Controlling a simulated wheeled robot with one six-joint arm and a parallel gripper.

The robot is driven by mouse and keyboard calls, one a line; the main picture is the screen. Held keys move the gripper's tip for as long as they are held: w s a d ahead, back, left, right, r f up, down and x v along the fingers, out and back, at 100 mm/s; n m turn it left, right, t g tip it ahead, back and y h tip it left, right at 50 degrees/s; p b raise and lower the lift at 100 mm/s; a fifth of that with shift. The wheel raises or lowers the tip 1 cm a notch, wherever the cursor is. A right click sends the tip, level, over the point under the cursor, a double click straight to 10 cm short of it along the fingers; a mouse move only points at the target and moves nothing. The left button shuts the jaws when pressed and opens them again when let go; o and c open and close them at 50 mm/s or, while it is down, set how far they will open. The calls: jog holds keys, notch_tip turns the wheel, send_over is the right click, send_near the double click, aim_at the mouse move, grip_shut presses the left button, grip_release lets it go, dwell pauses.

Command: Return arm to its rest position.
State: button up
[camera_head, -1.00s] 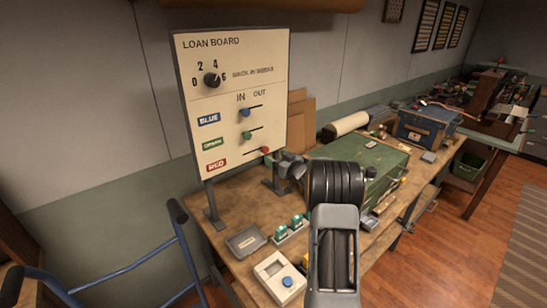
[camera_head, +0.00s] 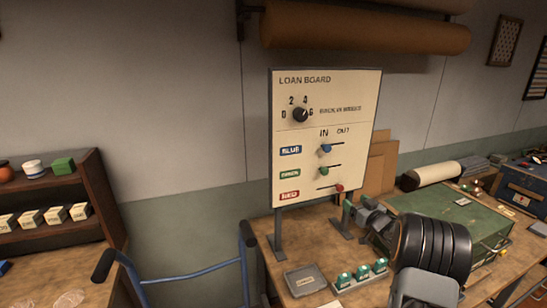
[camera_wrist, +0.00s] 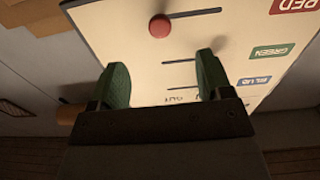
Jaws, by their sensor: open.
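My gripper (camera_head: 347,203) is at the lower right edge of the loan board (camera_head: 355,100), partly hidden by my own arm. In the wrist view its two green fingers (camera_wrist: 160,72) are spread with nothing between them. The board stands upright on the bench. Its red slider knob (camera_head: 339,188) is at the OUT side; it also shows in the wrist view (camera_wrist: 160,26), beyond the fingertips and apart from them. The blue knob (camera_head: 326,148) and green knob (camera_head: 323,171) are at the IN side. The black dial (camera_head: 300,115) is above them.
The bench holds a green case (camera_head: 450,220), a grey tray (camera_head: 305,279) and several small green-topped items (camera_head: 362,272). A blue tubular frame (camera_head: 195,275) stands in front at left. A shelf (camera_head: 50,237) is at far left. Brown rolls (camera_head: 365,32) hang above.

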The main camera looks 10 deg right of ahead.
jog(key=s+d+f+m+g+h, duration=0.35)
jog(key=d+f+g+h, duration=0.2)
jog(key=f, duration=0.25)
jog(key=s+a+m+g+h, duration=0.1)
jog(key=s+a+g+h, duration=0.1)
jog(key=s+g, duration=0.3)
jog(key=s+a+r+g+y, duration=0.1)
jog(key=s+a+r, duration=0.2)
jog(key=s+a, duration=0.5)
jog(key=s+a+r+n+y, duration=0.1)
jog(key=s+a+r, duration=0.3)
jog(key=s+a, duration=0.4)
jog(key=s+a+r+n+g+y, duration=0.1)
jog(key=s+a+r+y, duration=0.1)
jog(key=s+a, duration=0.6)
jog(key=a+r, duration=0.1)
jog(key=a, duration=0.2)
jog(key=shift+a+r+g, duration=0.15)
jog(key=shift+r+g, duration=0.15)
jog(key=shift+g, duration=0.05)
